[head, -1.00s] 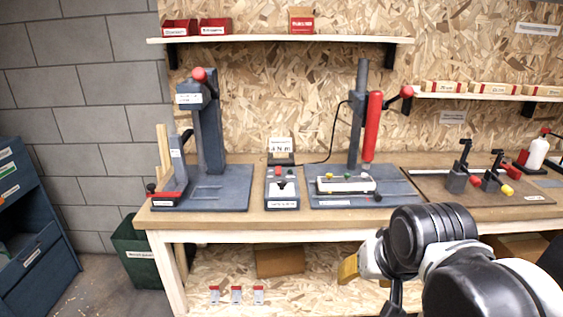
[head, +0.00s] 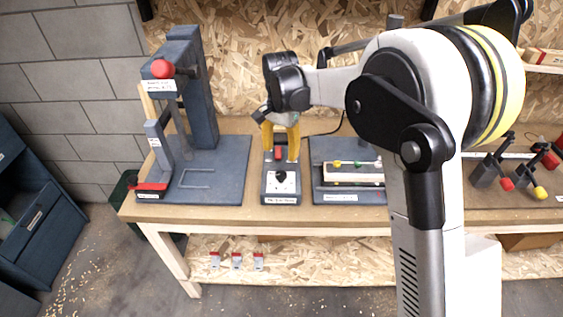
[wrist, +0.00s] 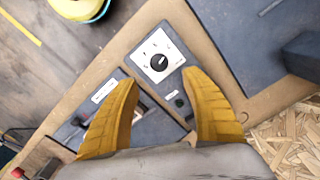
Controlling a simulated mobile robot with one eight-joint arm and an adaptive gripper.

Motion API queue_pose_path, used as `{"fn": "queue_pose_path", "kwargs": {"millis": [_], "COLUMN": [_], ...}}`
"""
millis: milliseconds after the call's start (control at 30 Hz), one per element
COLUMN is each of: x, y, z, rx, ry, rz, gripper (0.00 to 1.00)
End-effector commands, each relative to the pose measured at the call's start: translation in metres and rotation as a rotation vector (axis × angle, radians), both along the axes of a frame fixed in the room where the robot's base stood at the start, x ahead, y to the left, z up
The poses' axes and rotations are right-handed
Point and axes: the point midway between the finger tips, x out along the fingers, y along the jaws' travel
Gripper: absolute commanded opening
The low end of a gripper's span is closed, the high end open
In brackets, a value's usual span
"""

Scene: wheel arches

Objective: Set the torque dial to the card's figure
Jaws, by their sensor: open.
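The torque dial is a black knob (wrist: 159,62) on a white scale face of a grey control box (head: 281,197). In the head view, the knob (head: 281,177) sits on the front half of the box. The scale marks and pointer setting are too small to read. My gripper (head: 280,158) points down over the back half of the box, its yellow fingers spread. In the wrist view, my gripper (wrist: 160,80) is open, the knob lying ahead between and slightly beyond the fingertips; nothing is held. The figure card is hidden behind my arm in the head view now.
A dark press (head: 205,100) with a red ball stands left of the box. A fixture plate (head: 325,190) with a pale block and coloured knobs lies close on the right, partly behind my arm. A red switch (head: 278,153) shows between my fingers.

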Motion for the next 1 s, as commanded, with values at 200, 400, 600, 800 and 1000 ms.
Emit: {"fn": "queue_pose_path", "kwargs": {"millis": [200, 400, 600, 800, 1000], "x": [0.0, 0.0, 0.0, 0.0, 0.0], "y": [0.0, -0.001, -0.001, -0.001, -0.001], "z": [-0.044, -0.08, -0.098, -0.1, -0.099], "rx": [0.0, 0.0, 0.001, 0.001, 0.001], "ry": [-0.001, -0.001, -0.002, -0.002, -0.002], "rz": [0.001, 0.001, 0.002, 0.002, 0.002], "gripper": [0.55, 0.55, 0.55, 0.55, 0.29]}}
